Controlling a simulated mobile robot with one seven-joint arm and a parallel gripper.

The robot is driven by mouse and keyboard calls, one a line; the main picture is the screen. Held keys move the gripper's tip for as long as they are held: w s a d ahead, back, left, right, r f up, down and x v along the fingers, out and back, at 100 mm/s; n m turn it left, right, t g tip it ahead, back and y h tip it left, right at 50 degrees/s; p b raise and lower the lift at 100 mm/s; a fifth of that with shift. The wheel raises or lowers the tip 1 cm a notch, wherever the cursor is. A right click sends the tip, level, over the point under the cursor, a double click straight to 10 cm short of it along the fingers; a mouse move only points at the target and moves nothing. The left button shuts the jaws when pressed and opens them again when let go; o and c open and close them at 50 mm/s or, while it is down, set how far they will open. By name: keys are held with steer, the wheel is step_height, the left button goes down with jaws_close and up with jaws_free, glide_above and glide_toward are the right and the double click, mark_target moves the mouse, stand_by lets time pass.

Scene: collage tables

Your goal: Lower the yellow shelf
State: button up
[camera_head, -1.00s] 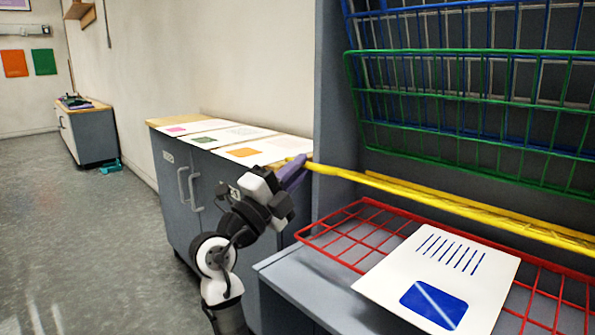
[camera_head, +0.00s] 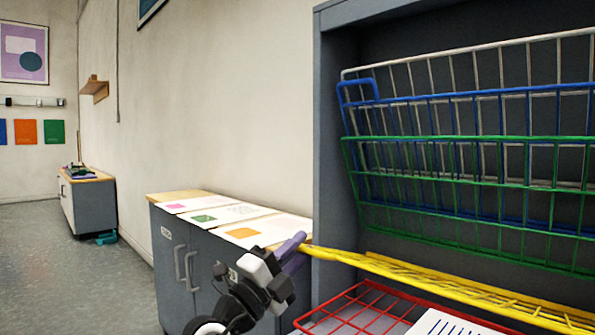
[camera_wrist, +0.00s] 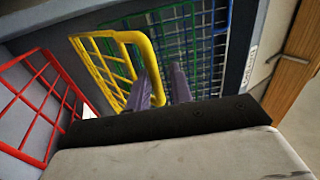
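The yellow shelf (camera_head: 440,286) is a wire rack folded down to nearly level, just above the red shelf (camera_head: 352,309). Its left front end meets my gripper (camera_head: 293,253). In the wrist view, the yellow shelf (camera_wrist: 110,62) has a thick rounded corner bar that runs down beside the left finger, into the space between the two purple fingers of my gripper (camera_wrist: 164,86). The fingers stand apart, with a narrow gap showing between the bar and the right finger. The far part of the yellow shelf runs out of view at the right.
Above hang the green shelf (camera_head: 450,182), blue shelf (camera_head: 460,96) and a white shelf (camera_head: 470,52), all tilted up. A white printed sheet (camera_head: 440,324) lies on the red shelf. A grey cabinet (camera_head: 200,240) with prints stands at the left. Floor at far left is clear.

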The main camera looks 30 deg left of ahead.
step_height(320, 180, up, 19)
steer(key=p, duration=0.4)
